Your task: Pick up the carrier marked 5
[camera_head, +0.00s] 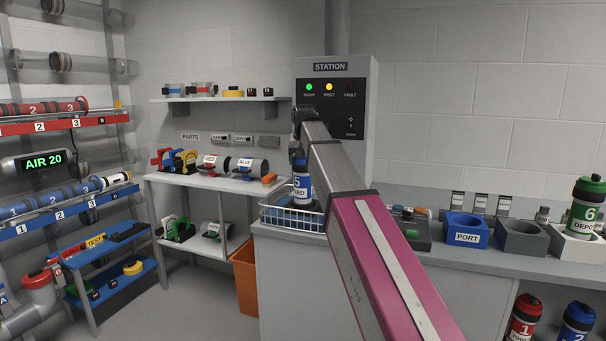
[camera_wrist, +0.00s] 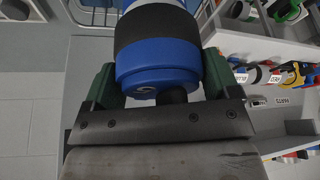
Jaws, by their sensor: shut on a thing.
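The carrier marked 5 (camera_head: 302,187) is an upright blue cylinder with a white label, at the white wire basket (camera_head: 291,219) in the head view. My gripper (camera_head: 299,152) is shut on its upper end from above. In the wrist view my gripper (camera_wrist: 160,85) has its green fingers on either side of the blue and black carrier (camera_wrist: 158,50). The carrier's lower end is near the basket's rim. I cannot tell whether it touches the basket floor.
The station panel (camera_head: 334,90) stands behind my arm. An orange bin (camera_head: 245,275) stands on the floor left of the counter.

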